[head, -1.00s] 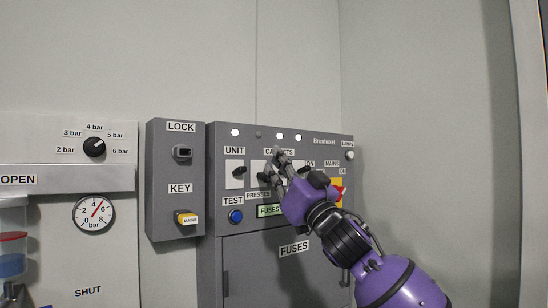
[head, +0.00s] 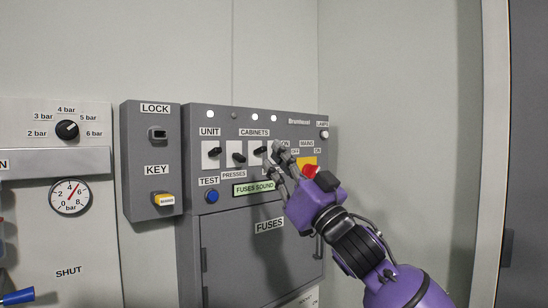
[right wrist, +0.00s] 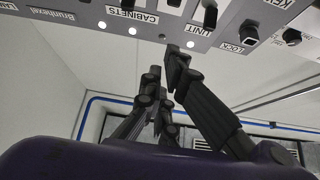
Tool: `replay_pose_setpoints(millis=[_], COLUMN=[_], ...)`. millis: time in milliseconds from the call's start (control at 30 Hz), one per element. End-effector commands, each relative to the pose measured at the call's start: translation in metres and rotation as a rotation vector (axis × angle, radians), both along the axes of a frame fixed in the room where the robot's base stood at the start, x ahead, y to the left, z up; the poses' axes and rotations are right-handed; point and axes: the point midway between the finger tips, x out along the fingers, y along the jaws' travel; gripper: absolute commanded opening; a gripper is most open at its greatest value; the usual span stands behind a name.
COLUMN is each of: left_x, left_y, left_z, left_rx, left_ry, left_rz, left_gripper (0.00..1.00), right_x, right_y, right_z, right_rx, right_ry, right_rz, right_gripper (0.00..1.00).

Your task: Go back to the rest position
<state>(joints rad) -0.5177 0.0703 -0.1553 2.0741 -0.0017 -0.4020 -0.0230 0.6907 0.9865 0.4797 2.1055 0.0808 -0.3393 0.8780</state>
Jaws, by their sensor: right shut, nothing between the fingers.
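My right gripper (head: 279,160) is in front of the grey fuse panel (head: 190,150), its fingers overlapping the right end of the row of black switches. It is shut with nothing held. Its dark fingers also show in the right wrist view (right wrist: 165,68), below the panel edge in that picture; I cannot tell how far off the panel they are. Three black switches show clear of it: the unit switch (head: 213,153), one beside it (head: 239,158) and one further right (head: 261,151). Anything behind the fingers is hidden. My left gripper is not in view.
The red mains switch (head: 311,171) on its yellow plate is right beside my right gripper. A grey lock and key box (head: 150,185) stands left of the panel, with a pressure gauge (head: 70,197) further left. Bare wall (head: 400,120) lies to the right.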

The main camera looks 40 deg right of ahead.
Motion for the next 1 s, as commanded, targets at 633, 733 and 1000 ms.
replay_pose_setpoints(millis=[633,733,1000], left_x=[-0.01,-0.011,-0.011], left_y=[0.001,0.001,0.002], left_z=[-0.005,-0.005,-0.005], left_rx=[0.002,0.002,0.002], left_ry=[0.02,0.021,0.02], left_rz=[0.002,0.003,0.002], left_gripper=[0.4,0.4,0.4], right_x=[0.01,0.029,0.028], right_y=[0.004,0.01,0.029], right_z=[-0.017,-0.09,-0.298], right_rx=[-0.175,-0.252,-0.37], right_ry=[0.019,0.13,0.446], right_rz=[-0.124,-0.167,-0.185], right_gripper=[0.0,0.0,0.0])
